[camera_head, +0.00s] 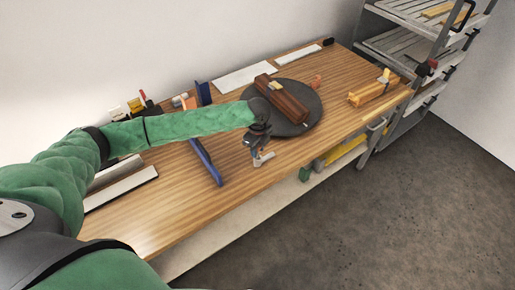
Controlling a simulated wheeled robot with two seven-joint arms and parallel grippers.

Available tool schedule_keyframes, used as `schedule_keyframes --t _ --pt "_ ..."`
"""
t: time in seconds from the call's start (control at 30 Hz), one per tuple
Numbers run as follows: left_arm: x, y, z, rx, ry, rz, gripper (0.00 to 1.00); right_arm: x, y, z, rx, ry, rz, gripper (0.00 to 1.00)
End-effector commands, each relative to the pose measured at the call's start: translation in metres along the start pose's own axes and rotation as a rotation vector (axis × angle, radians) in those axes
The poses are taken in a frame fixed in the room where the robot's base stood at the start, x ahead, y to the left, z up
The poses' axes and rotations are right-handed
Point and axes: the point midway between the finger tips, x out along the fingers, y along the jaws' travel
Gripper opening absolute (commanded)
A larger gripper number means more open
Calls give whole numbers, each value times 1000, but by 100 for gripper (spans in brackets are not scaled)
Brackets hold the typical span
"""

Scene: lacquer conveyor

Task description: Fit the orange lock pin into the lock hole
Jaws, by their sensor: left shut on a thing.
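My left gripper (262,158) reaches over the wooden table near its front edge, in front of a dark round plate (313,112). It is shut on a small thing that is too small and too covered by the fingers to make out. A brown block (284,99) with a small yellow piece on it lies on the round plate. A small orange-red piece (317,80) stands at the plate's far right edge; I cannot tell if it is the lock pin. The lock hole cannot be made out. My right gripper is out of view.
A blue frame (206,160) stands left of the gripper. An orange-yellow block (370,92) lies at the table's right end. White panels (245,77) lie along the back. A grey shelf rack (415,50) stands beyond the right end. The table front left is clear.

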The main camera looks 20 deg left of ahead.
Motion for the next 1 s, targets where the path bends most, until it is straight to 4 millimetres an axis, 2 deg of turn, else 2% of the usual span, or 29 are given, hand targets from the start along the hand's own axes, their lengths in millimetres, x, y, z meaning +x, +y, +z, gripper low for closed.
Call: schedule_keyframes --t 1.0 --pt "20 0 0 0 0 0 2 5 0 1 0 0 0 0"
